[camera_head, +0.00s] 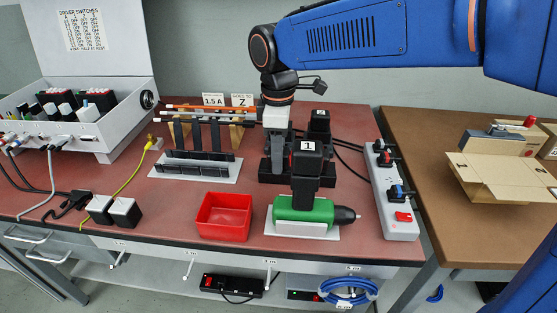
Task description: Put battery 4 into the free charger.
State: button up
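My gripper (276,152) points straight down over the left part of a black charger base (268,178), near the table's middle. Its fingertips are close to the base, and I cannot tell whether anything is between them. A black battery labelled 1 (307,165) stands upright in the green screwdriver (303,210), in front of the base. Another black battery (320,122) stands upright behind it; its label is too small to read. I cannot make out a battery marked 4. Battery 1 and my gripper hide part of the charger base.
A red bin (224,216) sits left of the screwdriver. A grey rack (195,170) with dark uprights stands behind it. A power strip (397,205) with plugs lies along the right edge. Two black-and-white blocks (124,211) are front left. A cardboard box (500,180) is on the right table.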

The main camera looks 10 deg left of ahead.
jog(key=shift+r, duration=0.1)
jog(key=shift+c, duration=0.3)
jog(key=shift+r, duration=3.1)
